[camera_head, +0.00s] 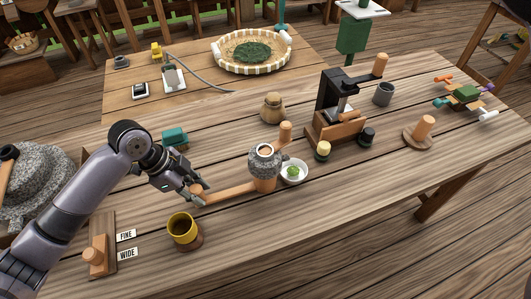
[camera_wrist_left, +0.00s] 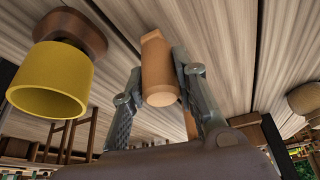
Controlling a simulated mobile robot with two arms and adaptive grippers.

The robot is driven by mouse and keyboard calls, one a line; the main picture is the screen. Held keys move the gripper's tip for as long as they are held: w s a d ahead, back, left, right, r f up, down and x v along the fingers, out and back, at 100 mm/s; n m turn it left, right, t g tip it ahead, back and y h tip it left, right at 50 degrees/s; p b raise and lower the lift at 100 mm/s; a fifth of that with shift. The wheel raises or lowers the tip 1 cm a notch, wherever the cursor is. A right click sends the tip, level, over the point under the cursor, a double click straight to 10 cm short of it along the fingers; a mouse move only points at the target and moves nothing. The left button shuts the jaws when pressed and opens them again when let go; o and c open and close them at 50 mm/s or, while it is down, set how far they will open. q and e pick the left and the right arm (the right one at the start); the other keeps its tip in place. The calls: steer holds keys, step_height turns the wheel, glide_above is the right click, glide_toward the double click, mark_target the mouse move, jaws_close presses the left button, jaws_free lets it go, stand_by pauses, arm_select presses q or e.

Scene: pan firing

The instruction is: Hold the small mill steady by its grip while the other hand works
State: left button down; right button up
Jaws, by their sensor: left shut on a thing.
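The small mill (camera_head: 264,160) has a speckled grey stone top on a wooden body, with an upright wooden knob (camera_head: 285,132) beside it. Its wooden grip (camera_head: 230,193) reaches out to the left over the table. My left gripper (camera_head: 199,193) is shut on the outer end of this grip. In the left wrist view the grip's rounded wooden end (camera_wrist_left: 158,65) sits between the two fingers. A small white bowl (camera_head: 293,172) with green stuff stands at the mill's right side, very close to it. My right gripper is not in view.
A yellow cup (camera_head: 183,228) stands in front of my left gripper; it also shows in the left wrist view (camera_wrist_left: 50,80). A wooden board with a knob (camera_head: 96,258) and FINE and WIDE labels lies front left. A teal block (camera_head: 175,138), a jar (camera_head: 272,108) and a dark wooden press (camera_head: 335,105) stand behind.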

arm_select(q)
steer(key=c, duration=1.2)
jaws_free()
